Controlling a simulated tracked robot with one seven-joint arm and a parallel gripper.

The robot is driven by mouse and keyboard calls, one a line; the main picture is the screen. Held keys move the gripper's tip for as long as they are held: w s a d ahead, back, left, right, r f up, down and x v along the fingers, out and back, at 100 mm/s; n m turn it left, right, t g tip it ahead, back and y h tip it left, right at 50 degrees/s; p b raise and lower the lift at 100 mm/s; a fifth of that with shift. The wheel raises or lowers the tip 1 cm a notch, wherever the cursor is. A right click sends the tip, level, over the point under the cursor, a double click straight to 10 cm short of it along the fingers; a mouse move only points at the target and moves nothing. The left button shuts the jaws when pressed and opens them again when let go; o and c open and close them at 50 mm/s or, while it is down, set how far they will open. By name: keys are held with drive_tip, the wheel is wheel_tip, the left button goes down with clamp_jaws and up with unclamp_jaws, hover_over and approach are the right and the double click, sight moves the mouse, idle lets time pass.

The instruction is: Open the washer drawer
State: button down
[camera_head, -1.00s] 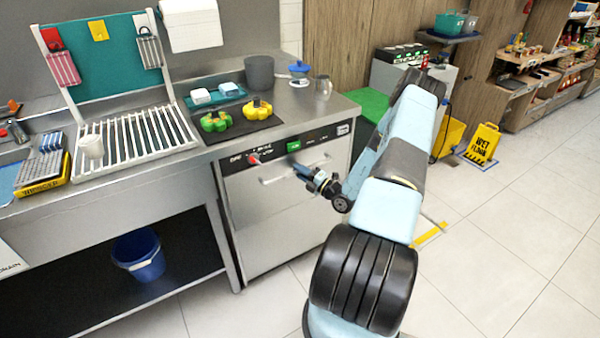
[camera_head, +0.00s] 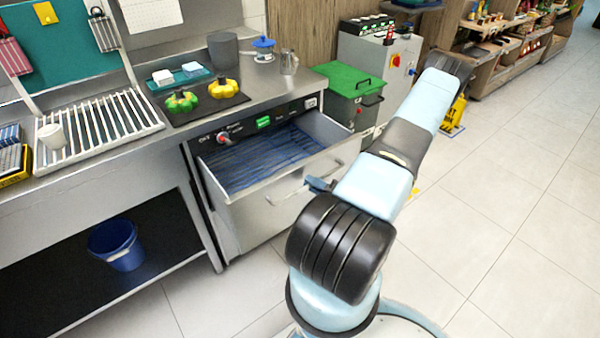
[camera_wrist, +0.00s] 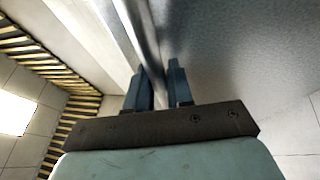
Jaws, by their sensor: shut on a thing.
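The washer drawer (camera_head: 255,209) is pulled out from the steel washer under the counter, and its blue slatted inside shows from above. Its front carries a bar handle (camera_head: 290,195). My gripper (camera_head: 318,184) is at the right part of this handle, mostly hidden behind my own arm in the head view. In the wrist view my gripper (camera_wrist: 158,82) has its two blue fingers on either side of the metal handle bar (camera_wrist: 147,35), shut on it.
A green-lidded box (camera_head: 350,82) stands right of the washer. A blue bucket (camera_head: 117,244) sits on the low shelf at left. Yellow and green peppers (camera_head: 222,88) lie on a dark mat on the counter.

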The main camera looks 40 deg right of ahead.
drive_tip(key=s, duration=0.6)
drive_tip(key=shift+f, duration=0.2)
drive_tip(key=c, duration=1.1)
unclamp_jaws()
drive_tip(key=shift+w, duration=0.15)
drive_tip(key=shift+r, duration=0.1)
drive_tip(key=shift+d, duration=0.15)
drive_tip(key=v, duration=1.3)
drive_tip(key=shift+s, duration=0.4)
drive_tip(key=shift+d, duration=0.1)
